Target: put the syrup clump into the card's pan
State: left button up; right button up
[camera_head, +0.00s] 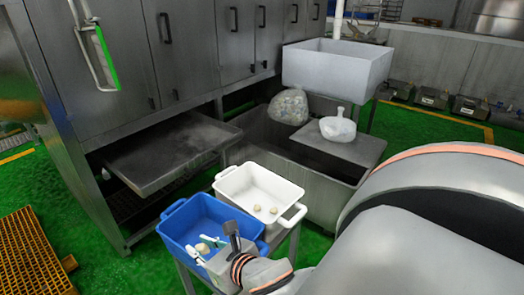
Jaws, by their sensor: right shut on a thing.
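My right gripper (203,247) reaches in from the right, low over the blue pan (180,222). Its pale, teal-marked fingers are shut on a small beige clump (204,248), which is partly hidden between them. I cannot tell whether the clump touches the pan's floor. The white pan (232,196) stands right behind the blue one and holds two small pale lumps (258,208). I cannot make out a readable card or tell which pan it names. My left gripper is not in view.
Both pans stand on a small stand. A steel tray (165,152) sticks out of the grey cabinets at left. A metal bin (262,143) with clear bags stands behind, below a white basin (335,68). An orange grate (30,255) lies on the green floor.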

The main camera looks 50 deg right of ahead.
aim_at(242, 200)
jog(key=l+u, duration=0.15)
jog(key=l, duration=0.7)
jog(key=l+u, duration=0.1)
jog(key=l, duration=1)
jog(key=i, duration=0.05)
